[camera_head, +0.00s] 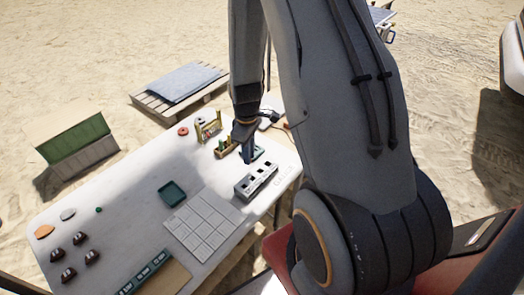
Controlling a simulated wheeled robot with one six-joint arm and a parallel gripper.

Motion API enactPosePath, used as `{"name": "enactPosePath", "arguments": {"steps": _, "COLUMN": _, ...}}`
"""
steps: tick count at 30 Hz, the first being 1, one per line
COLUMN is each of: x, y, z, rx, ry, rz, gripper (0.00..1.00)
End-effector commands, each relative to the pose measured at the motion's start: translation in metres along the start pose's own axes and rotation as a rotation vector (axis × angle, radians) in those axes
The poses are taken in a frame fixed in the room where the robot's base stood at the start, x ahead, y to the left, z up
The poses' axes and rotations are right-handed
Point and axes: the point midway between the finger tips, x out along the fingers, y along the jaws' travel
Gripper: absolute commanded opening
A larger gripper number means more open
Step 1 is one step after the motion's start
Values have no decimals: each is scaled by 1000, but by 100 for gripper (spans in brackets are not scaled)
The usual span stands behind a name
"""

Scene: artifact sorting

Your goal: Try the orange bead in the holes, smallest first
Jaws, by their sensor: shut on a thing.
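I cannot pick out the orange bead in this view. A grey block with several dark square-looking openings (256,182) lies just in front of the gripper, apart from it. It may be the piece with the holes; their sizes are hard to tell from here.
A wooden rack with coloured pieces (224,150) stands just left of the gripper. A green square tray (172,193), a pale tiled grid (202,224), several dark knobs (68,274) and an orange flat piece (44,232) lie leftward. The table between has bare room.

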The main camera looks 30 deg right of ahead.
Motion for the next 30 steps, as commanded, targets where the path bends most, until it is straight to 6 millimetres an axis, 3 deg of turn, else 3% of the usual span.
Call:
{"name": "enactPosePath", "arguments": {"steps": 3, "x": -4, "y": 8, "z": 21, "rx": -120, "ry": 0, "rz": 0, "gripper": 3}}
{"name": "enactPosePath", "arguments": {"steps": 9, "x": -6, "y": 14, "z": 36, "rx": -232, "ry": 0, "rz": 0, "gripper": 3}}
{"name": "enactPosePath", "arguments": {"steps": 17, "x": 1, "y": 14, "z": 36, "rx": -244, "ry": 0, "rz": 0, "gripper": 3}}
{"name": "enactPosePath", "arguments": {"steps": 30, "x": 30, "y": 14, "z": 36, "rx": -243, "ry": -1, "rz": -1, "gripper": 3}}
